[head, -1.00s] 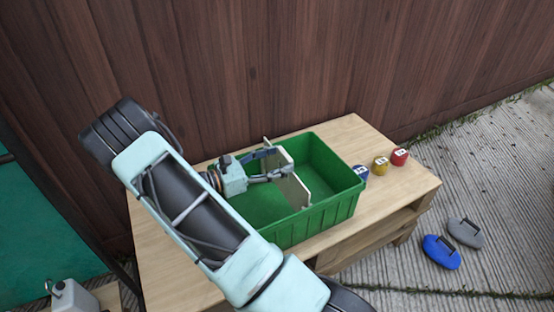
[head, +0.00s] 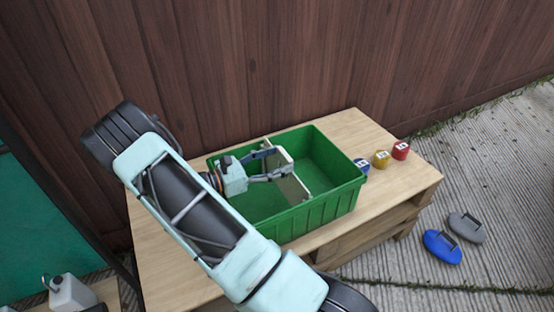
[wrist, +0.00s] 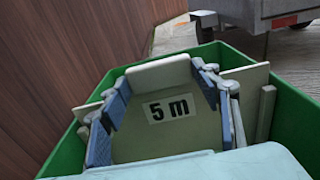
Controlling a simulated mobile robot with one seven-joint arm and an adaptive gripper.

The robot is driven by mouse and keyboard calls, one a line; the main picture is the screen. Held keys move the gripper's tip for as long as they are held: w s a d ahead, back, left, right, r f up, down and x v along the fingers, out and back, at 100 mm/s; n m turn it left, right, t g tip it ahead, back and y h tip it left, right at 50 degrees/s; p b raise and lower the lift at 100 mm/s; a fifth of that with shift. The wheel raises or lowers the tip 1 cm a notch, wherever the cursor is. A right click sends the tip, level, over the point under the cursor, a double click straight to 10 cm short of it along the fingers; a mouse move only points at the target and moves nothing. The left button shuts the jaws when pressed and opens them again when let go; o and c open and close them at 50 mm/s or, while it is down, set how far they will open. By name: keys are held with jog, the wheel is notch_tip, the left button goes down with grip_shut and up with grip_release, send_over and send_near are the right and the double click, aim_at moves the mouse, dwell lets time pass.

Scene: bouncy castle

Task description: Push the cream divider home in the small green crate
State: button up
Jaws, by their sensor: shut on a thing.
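The small green crate (head: 325,205) stands open on the wooden table. The cream divider (head: 293,188) stands upright across its middle, and in the wrist view its panel (wrist: 170,138) carries a "5 m" label. Its top tab and side ends show at about the crate's rim; its lower edge is hidden. My gripper (head: 283,163) reaches in from the left and is shut on the divider, with blue-grey fingers on both sides of the panel in the wrist view (wrist: 163,85). I cannot tell how deep the divider sits.
A blue tin (head: 361,167), a yellow tin (head: 381,159) and a red tin (head: 400,150) stand right of the crate. A brown plank wall (head: 270,70) rises behind. A white jug (head: 72,294) stands lower left.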

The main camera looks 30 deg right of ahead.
jog(key=shift+f, duration=0.45)
jog(key=o, duration=1.7)
jog(key=shift+o, duration=0.2)
